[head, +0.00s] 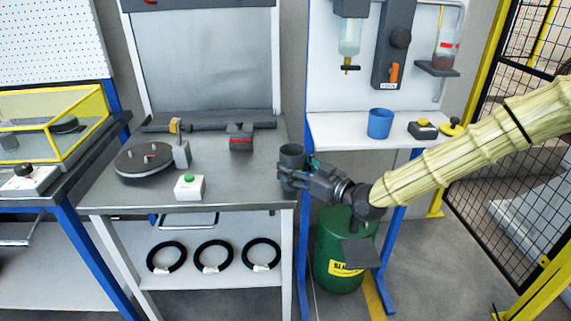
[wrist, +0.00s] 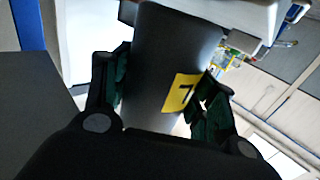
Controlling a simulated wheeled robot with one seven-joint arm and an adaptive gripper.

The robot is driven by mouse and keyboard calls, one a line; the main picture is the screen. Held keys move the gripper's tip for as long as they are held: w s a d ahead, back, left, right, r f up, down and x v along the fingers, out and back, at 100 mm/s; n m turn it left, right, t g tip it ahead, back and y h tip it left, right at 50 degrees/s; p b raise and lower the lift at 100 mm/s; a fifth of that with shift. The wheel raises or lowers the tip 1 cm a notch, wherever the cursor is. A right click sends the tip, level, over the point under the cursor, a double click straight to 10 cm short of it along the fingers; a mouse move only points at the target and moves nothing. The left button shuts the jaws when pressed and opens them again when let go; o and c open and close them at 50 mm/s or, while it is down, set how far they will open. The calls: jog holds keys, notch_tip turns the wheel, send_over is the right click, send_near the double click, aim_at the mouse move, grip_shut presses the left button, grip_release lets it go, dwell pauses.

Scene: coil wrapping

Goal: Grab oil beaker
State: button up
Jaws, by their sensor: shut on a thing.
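A dark grey beaker (head: 291,155) is at the end of my arm in the head view, by the right edge of the steel workbench. My gripper (head: 296,177) is shut on it, one finger on each side. In the wrist view the beaker (wrist: 170,55) stands between the two fingers of my gripper (wrist: 160,95), with a yellow label bearing a black mark. The beaker looks upright in the head view. Its contents cannot be seen.
A green drum (head: 338,250) stands below. The workbench (head: 240,188) holds a round turntable (head: 148,160) and a green-button box (head: 190,187). Black coils (head: 214,257) lie underneath.

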jog(key=v, duration=0.8)
dwell(0.4)
